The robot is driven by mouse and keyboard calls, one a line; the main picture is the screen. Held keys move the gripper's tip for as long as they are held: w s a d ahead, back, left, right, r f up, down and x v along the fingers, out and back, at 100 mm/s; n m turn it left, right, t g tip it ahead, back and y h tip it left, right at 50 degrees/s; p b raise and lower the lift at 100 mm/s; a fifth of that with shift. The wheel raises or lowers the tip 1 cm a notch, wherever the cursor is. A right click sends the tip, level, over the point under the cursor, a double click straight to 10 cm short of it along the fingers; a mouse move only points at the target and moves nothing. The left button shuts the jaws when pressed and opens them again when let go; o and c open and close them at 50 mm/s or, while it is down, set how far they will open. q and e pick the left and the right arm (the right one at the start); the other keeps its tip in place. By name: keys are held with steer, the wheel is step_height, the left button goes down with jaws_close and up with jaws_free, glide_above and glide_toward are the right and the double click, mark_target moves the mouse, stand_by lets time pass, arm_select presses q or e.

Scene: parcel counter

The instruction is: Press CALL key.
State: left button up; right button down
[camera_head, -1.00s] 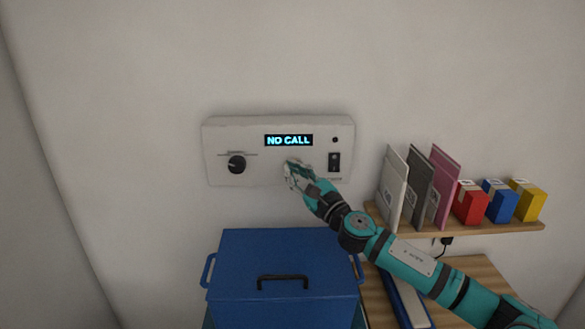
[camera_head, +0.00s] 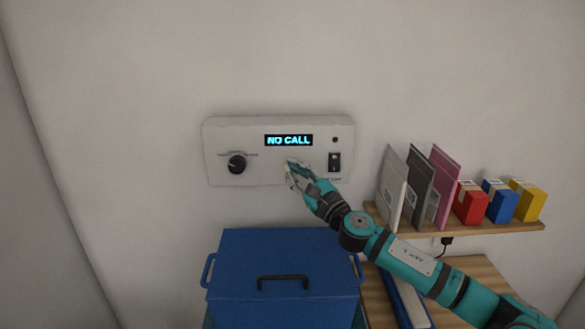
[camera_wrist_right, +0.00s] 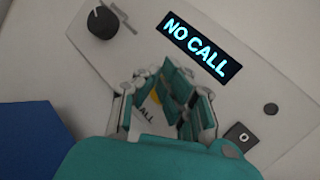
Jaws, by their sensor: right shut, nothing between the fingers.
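A white panel (camera_head: 220,140) is fixed on the wall. Its display (camera_head: 289,140) reads NO CALL; the display also shows in the right wrist view (camera_wrist_right: 198,47). My right gripper (camera_head: 290,170) is in front of the panel below the display, and it is shut and empty. In the right wrist view a yellow key (camera_wrist_right: 156,97) shows partly between the fingers, above a label of which "ALL" can be read. The fingers hide most of the key, and I cannot tell whether they touch it. My left gripper is not in view.
The panel also carries a black knob (camera_head: 237,164) at left and a black rocker switch (camera_head: 335,162) at right. A blue lidded box (camera_head: 285,255) stands below. A wooden shelf (camera_head: 500,228) at right holds upright envelopes and small red, blue and yellow boxes.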

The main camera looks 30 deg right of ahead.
steer(key=shift+w+d, duration=0.2)
steer(key=shift+w, duration=0.2)
stand_by(0.3)
steer(key=shift+s+a, duration=0.25)
steer(key=shift+s, duration=0.25)
steer(key=s+a, duration=0.1)
steer(key=s+a+p, duration=0.1)
steer(key=s, duration=0.1)
steer(key=s+a, duration=0.1)
steer(key=s, duration=0.1)
stand_by(0.5)
